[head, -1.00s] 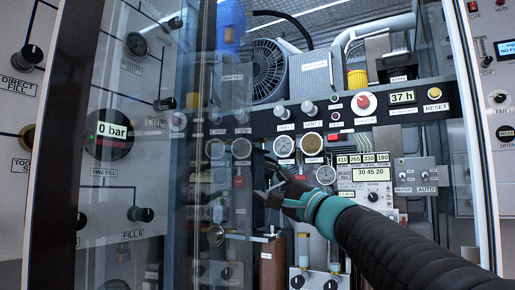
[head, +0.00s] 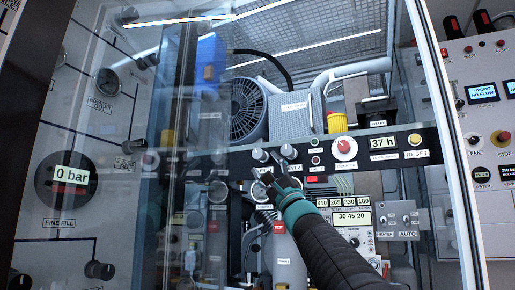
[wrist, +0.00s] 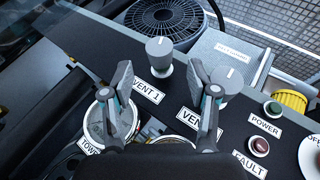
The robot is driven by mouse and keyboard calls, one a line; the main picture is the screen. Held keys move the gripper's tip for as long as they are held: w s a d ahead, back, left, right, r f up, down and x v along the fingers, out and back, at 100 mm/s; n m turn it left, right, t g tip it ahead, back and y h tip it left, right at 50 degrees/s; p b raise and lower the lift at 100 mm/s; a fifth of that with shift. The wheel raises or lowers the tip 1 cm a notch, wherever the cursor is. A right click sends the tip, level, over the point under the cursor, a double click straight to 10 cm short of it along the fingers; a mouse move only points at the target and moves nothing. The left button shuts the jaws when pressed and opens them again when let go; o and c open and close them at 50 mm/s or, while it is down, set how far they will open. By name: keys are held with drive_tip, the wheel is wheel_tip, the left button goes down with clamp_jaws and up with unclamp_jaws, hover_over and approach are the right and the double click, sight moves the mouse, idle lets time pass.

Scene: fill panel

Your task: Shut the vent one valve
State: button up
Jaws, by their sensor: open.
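The vent one valve is a grey round knob (wrist: 159,55) with a thin pointer line, above a white "VENT 1" label (wrist: 148,92) on a black panel strip. In the head view the knob (head: 260,155) is the left of two alike. My gripper (wrist: 160,80) is open and empty. Its fingers are spread, with the vent one knob beyond the tips and between them sideways; I see no contact. In the head view my gripper (head: 267,180) is just below the knobs. The second vent knob (wrist: 229,80) is partly behind the right finger, which covers some of its label.
Gauges (wrist: 108,118) sit below the strip, close under my fingers. Power and fault lamps (wrist: 272,109) are to the right. A fan (wrist: 165,17) and a grey box (head: 295,116) stand behind. A glass door (head: 130,150) covers the left side.

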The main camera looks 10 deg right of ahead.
sight(260, 158)
drive_tip(key=p+x, duration=0.3)
drive_tip(key=x, duration=0.3)
drive_tip(key=shift+a+r, duration=0.1)
drive_tip(key=shift+a, duration=0.05)
clamp_jaws()
drive_tip(key=shift+b, duration=0.4)
